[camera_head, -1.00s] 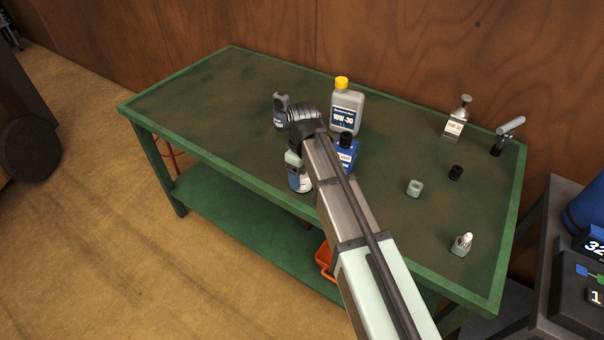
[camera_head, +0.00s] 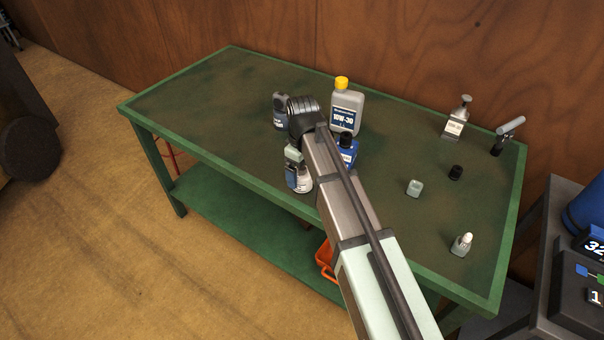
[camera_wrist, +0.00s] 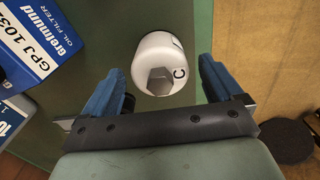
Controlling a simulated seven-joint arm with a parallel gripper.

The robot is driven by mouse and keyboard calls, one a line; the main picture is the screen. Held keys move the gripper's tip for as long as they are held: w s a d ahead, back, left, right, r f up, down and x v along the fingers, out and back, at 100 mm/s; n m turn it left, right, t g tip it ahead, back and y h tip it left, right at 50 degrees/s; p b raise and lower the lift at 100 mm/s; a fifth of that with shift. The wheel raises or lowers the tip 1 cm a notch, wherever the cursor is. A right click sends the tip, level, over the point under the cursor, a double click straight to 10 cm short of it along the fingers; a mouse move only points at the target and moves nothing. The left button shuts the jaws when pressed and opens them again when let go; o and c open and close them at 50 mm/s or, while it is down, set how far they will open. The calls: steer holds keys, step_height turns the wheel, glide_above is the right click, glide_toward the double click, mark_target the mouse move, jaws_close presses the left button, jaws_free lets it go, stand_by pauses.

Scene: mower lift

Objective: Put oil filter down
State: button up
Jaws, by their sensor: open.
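The oil filter (camera_wrist: 160,58) is a white can with a grey hex end and a letter C, seen from above in the wrist view. It appears to stand on the green table close to its edge. My gripper (camera_wrist: 159,68) is open, with one blue finger on each side of the filter and gaps to both. In the head view the filter (camera_head: 303,183) shows in part below my gripper (camera_head: 294,158), at the table's front edge; my arm hides some of it.
A blue oil filter box (camera_wrist: 45,40) stands close to the left finger in the wrist view. On the table (camera_head: 200,90) are a yellow-capped oil bottle (camera_head: 346,108), a dark grey bottle (camera_head: 280,110) and several small items at right. The table's left part is clear.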

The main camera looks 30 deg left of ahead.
step_height(320, 180, up, 10)
steer(key=shift+r, duration=0.1)
stand_by(0.4)
stand_by(0.5)
